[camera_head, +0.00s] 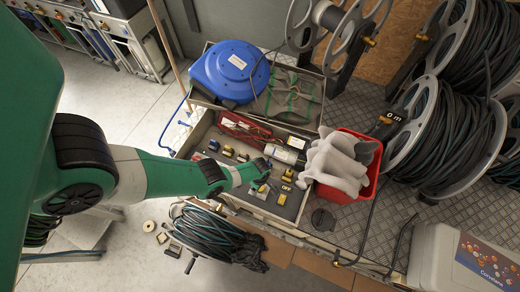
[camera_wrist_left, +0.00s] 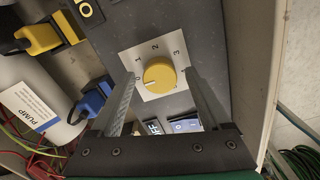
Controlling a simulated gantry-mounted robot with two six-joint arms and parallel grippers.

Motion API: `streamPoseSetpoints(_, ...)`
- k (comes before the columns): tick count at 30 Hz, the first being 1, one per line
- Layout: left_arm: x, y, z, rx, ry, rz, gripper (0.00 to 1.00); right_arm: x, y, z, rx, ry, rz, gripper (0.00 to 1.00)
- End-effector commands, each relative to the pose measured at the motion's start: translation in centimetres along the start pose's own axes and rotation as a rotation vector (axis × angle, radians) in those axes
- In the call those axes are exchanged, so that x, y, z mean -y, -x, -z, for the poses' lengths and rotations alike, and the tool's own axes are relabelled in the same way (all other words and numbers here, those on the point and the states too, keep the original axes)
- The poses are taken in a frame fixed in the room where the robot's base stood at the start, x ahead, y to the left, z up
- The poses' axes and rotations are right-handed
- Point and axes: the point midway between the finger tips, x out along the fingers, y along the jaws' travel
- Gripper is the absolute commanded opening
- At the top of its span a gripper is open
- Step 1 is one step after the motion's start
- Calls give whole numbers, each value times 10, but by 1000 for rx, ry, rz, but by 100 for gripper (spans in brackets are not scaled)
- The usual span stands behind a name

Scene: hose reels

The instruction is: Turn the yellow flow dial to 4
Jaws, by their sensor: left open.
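The yellow flow dial (camera_wrist_left: 159,75) is a round knob on a pale square plate (camera_wrist_left: 133,62) in the left wrist view. The plate bears printed numbers; 1, 2 and 3 are readable around the knob. A small pale mark shows on the knob's left side, towards the low numbers. My left gripper (camera_wrist_left: 161,76) is open, with one finger on each side of the dial in this view. I cannot tell whether the fingers touch it. In the head view my left gripper (camera_head: 262,187) is over the grey panel, and I cannot make out the dial there.
A red bin (camera_head: 336,193) with grey cloth stands to the right. A blue reel (camera_head: 230,70) stands behind.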

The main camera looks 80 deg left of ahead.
Motion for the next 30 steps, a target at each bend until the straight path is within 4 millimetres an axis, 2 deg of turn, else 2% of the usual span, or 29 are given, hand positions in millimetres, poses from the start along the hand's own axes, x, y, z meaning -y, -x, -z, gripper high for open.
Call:
streamPoseSetpoints(2,0,1,0,0,0,0,79,0,0,0,0,0,0,50)
streamPoseSetpoints(15,0,1,0,0,0,0,0,0,0,0,0,0,0,50)
streamPoseSetpoints(23,0,0,0,0,-15,0,0,0,0,0,0,0,0,50)
streamPoseSetpoints(30,0,0,0,0,-106,-1,0,0,1,-1,0,0,0,50)
